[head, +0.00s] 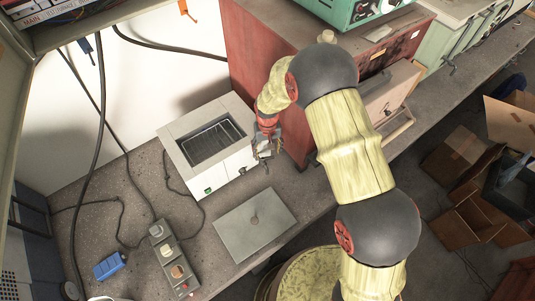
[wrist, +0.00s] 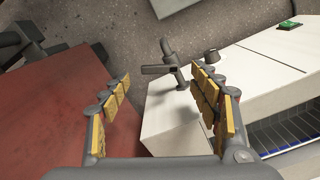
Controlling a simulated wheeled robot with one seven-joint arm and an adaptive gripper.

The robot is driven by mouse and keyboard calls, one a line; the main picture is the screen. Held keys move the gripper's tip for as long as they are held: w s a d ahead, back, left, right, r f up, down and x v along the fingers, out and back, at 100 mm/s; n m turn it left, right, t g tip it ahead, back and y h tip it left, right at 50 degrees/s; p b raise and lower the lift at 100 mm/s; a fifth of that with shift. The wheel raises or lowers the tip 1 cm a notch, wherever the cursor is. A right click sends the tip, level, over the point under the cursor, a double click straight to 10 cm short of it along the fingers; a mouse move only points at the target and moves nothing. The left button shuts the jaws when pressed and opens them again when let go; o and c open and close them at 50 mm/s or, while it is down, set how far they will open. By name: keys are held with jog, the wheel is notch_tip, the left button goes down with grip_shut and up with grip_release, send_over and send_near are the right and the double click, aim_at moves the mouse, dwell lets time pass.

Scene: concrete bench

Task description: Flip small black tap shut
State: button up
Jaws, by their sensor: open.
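The small tap (wrist: 172,66), dark grey to black with a short bar-like handle, sticks out from the end of the white water bath (wrist: 180,122) in the wrist view. It lies ahead of my gripper (wrist: 160,88), between the two yellow-padded fingers and beyond their tips. My gripper is open, with nothing between its pads. In the head view, the white bath (head: 170,135) stands on the bench, and my gripper (head: 265,152) is at its right end. The tap is too small and too covered by my gripper to make out clearly there.
A red cabinet (head: 262,62) stands close behind and right of my gripper; it fills the left of the wrist view (wrist: 50,115). A flat grey lid (head: 255,222) lies in front of the bath. A power strip (head: 173,262) and blue block (head: 109,265) lie left with cables.

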jog(key=shift+f, duration=1.4)
jog(key=shift+c, duration=0.8)
jog(key=c, duration=1)
